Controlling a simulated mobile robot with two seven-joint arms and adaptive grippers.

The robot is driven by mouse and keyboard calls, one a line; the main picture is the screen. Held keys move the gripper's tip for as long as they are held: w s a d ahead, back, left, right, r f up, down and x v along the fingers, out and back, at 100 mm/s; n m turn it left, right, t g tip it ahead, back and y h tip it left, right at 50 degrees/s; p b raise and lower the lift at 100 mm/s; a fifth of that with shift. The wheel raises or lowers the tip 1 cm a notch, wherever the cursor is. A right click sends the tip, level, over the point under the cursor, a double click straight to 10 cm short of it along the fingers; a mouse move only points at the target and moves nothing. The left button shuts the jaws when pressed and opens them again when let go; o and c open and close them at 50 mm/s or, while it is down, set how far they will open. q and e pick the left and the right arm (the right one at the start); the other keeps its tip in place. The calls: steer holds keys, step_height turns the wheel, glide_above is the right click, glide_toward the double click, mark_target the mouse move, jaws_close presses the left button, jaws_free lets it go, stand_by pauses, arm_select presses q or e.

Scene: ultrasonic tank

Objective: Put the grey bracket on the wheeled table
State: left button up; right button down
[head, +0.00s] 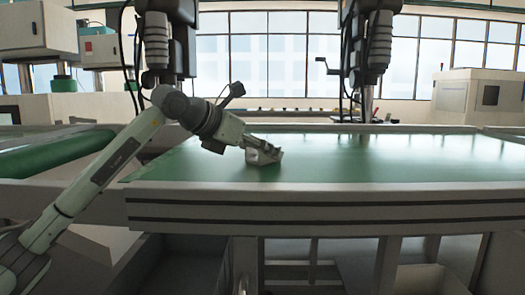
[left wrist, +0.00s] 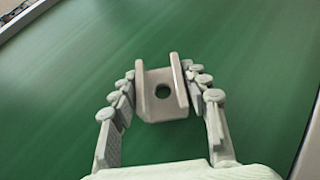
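The grey bracket (left wrist: 162,92) is a small channel with two upright side walls and a round hole in its base. My left gripper (left wrist: 160,75) has its fingertips against both sides of it, and seems shut on it. In the head view the bracket (head: 263,152) is at the tip of my left gripper (head: 258,149), low over the green-topped table (head: 400,160). I cannot tell whether it touches the surface. No wheels show in the head view, so I cannot tell which surface is the wheeled table. My right gripper is out of view.
Another green surface (head: 55,155) lies at the left, partly behind my left arm. Two upright pieces of equipment stand at the table's back. A pale machine (head: 480,95) is at the back right. The green top right of the bracket is clear.

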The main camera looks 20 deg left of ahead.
arm_select(q)
steer(key=shift+o, duration=1.4)
steer(key=shift+r, duration=0.15)
steer(key=v, duration=1)
steer(key=shift+s+a+r, duration=0.1)
steer(key=shift+s+a, duration=0.05)
steer(key=shift+s, duration=0.25)
steer(key=shift+s+a+r, duration=0.2)
steer(key=shift+s+r, duration=0.05)
steer(key=shift+s, duration=0.2)
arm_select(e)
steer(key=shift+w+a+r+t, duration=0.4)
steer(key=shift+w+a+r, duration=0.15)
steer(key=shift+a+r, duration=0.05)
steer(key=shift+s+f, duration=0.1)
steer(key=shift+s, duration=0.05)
